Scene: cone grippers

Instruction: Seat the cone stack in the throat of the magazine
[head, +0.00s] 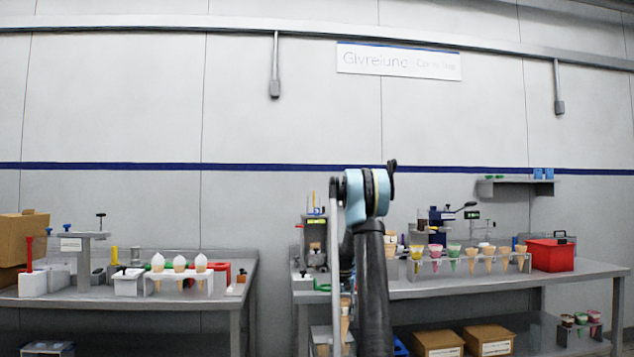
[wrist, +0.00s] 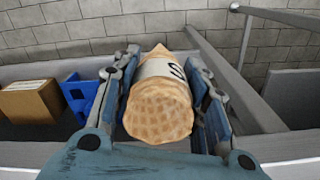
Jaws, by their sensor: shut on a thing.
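In the wrist view my gripper (wrist: 160,72) is shut on the cone stack (wrist: 158,108), with one finger on each side. The stack is waffle-brown with a pale printed sleeve. Its wide rounded end faces the camera and its narrow tip points away. In the head view my arm stands in the middle and hides most of my gripper. A grey upright device (head: 314,240) with a small green-yellow label stands at the left end of the right bench, partly behind my arm. I cannot tell for sure whether it is the magazine, and no throat is clearly visible.
The right bench (head: 455,287) carries a rack of several filled cones (head: 472,255) and a red box (head: 551,254). Cardboard boxes (head: 438,342) lie below. The left bench (head: 120,300) holds a white cone rack. In the wrist view a blue holder (wrist: 80,97) lies left of my gripper.

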